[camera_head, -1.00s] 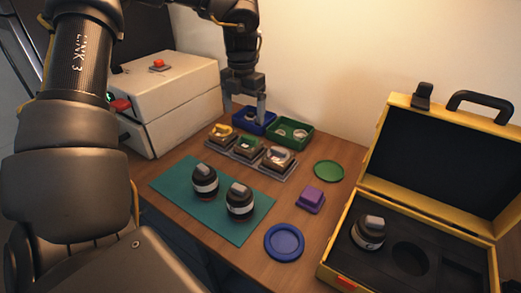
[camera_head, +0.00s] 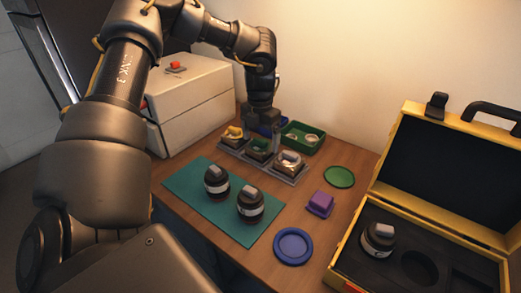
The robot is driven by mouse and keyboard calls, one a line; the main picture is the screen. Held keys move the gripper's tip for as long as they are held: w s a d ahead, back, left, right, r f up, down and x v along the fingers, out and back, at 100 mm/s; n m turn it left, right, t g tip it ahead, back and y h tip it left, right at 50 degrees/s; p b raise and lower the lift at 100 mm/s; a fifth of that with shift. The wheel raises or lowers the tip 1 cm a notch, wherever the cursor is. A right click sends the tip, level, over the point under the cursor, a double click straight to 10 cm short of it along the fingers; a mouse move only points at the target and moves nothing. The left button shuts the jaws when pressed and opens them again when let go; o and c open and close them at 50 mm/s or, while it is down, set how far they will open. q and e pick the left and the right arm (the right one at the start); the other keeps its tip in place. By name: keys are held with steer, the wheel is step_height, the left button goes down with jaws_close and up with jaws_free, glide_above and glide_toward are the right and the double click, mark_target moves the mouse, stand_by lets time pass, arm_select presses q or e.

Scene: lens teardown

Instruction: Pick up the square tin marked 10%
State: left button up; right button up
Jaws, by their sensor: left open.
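Three square tins stand in a row in a grey rack (camera_head: 292,178). One has a yellow piece on top (camera_head: 234,134), the middle one a green piece (camera_head: 260,148), and the right one a pale piece (camera_head: 289,162). Any 10% marking is too small to read. My left gripper (camera_head: 263,142) points down just over the middle tin, open, its fingers near that tin's top. I cannot tell whether they touch it. My right gripper is not in view.
Behind the rack are a green bin (camera_head: 305,137) and a partly hidden blue bin (camera_head: 268,126). Two dark jars (camera_head: 216,184) (camera_head: 250,206) stand on a teal mat (camera_head: 194,190). A purple block (camera_head: 320,204), green disc (camera_head: 339,177), blue dish (camera_head: 292,247) and open yellow case (camera_head: 345,245) lie right.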

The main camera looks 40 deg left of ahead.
arm_select(q)
steer(key=shift+f, duration=0.95)
steer(key=c, duration=1.1)
steer(key=shift+r, duration=0.1)
